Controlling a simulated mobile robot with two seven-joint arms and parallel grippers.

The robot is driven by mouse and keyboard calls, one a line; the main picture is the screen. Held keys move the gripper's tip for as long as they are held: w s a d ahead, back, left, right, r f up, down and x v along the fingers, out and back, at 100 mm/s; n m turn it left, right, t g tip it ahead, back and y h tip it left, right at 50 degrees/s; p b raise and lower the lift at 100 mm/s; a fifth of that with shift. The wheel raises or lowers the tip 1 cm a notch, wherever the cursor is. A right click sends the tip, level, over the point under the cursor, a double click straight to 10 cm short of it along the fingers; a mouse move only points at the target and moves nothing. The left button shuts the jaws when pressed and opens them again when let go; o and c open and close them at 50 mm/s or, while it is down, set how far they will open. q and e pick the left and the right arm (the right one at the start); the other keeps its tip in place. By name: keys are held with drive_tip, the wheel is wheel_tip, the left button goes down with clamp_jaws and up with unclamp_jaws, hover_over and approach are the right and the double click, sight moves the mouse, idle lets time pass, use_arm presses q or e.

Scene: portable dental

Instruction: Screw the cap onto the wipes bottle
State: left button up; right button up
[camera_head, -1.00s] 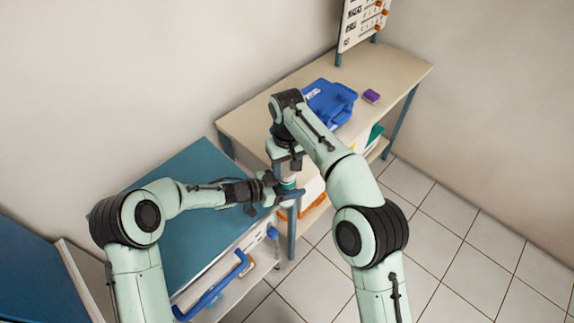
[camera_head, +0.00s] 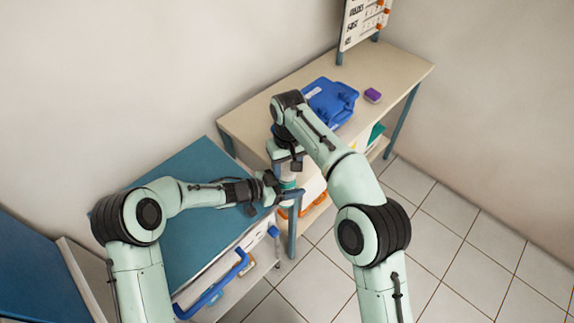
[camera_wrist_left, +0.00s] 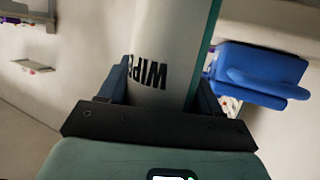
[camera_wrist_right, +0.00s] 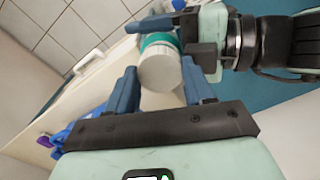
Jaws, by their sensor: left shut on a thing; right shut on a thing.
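The wipes bottle is a white cylinder with dark WIPES lettering and a teal part, seen close up in the left wrist view (camera_wrist_left: 165,55). My left gripper (camera_head: 283,189) is shut around its body and holds it at the front right corner of the blue-topped cabinet. A white round cap (camera_wrist_right: 160,72) lies between the fingers of my right gripper (camera_wrist_right: 156,92), which is shut on it from above. Teal shows right behind the cap in the right wrist view. Cap and bottle look in line; whether the threads are engaged cannot be seen. In the head view the right wrist largely hides the cap.
The cabinet's blue top (camera_head: 190,165) lies under my left forearm. A beige table (camera_head: 390,72) stands behind with a blue case (camera_head: 330,100) and a purple block (camera_head: 372,95). A sign board (camera_head: 362,22) rises at its back. Tiled floor on the right is clear.

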drive_tip(key=o, duration=0.7)
drive_tip(key=shift+s+f, duration=0.2)
drive_tip(key=shift+f, duration=0.6)
drive_tip(key=shift+c, duration=0.2)
drive_tip(key=shift+r, duration=0.1)
drive_tip(key=shift+a+r, duration=0.15)
drive_tip(key=shift+r, duration=2)
drive_tip(key=c, duration=0.8)
drive_tip(key=shift+f, duration=0.1)
drive_tip(key=shift+f, duration=0.3)
drive_tip(key=shift+r, duration=0.1)
